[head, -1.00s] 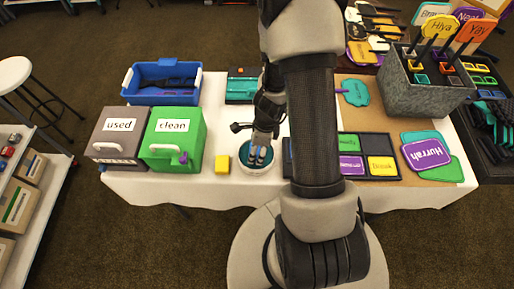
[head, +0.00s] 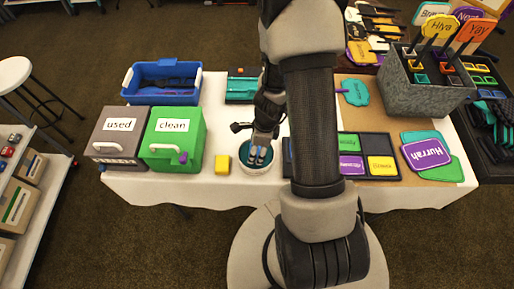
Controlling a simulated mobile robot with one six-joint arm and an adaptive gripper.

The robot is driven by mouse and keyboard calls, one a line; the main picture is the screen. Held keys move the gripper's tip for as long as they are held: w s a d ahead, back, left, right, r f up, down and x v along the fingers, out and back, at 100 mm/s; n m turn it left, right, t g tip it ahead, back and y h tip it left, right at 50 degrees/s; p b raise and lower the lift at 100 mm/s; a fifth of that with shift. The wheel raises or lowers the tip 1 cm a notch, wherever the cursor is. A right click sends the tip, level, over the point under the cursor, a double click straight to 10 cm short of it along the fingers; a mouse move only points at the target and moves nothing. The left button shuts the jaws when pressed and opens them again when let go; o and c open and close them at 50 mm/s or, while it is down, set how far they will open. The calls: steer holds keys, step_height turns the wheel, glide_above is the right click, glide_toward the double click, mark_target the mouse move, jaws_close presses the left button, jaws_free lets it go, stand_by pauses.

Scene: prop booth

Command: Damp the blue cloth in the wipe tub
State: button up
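A round white tub with a teal inside (head: 256,173) stands near the front edge of the white-covered table; I take it to be the wipe tub. My gripper (head: 257,157) points down into it, with its fingertips at or inside the rim. Bluish patches show at the fingertips, but I cannot tell whether they are the blue cloth or parts of the fingers. No blue cloth can be made out for certain. The fingers are too small to show whether they are open or shut.
A dark sectioned tray (head: 366,143) lies to the right, beyond my arm.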

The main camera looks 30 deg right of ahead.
step_height(320, 180, up, 7)
steer(key=p, duration=0.7)
stand_by(0.8)
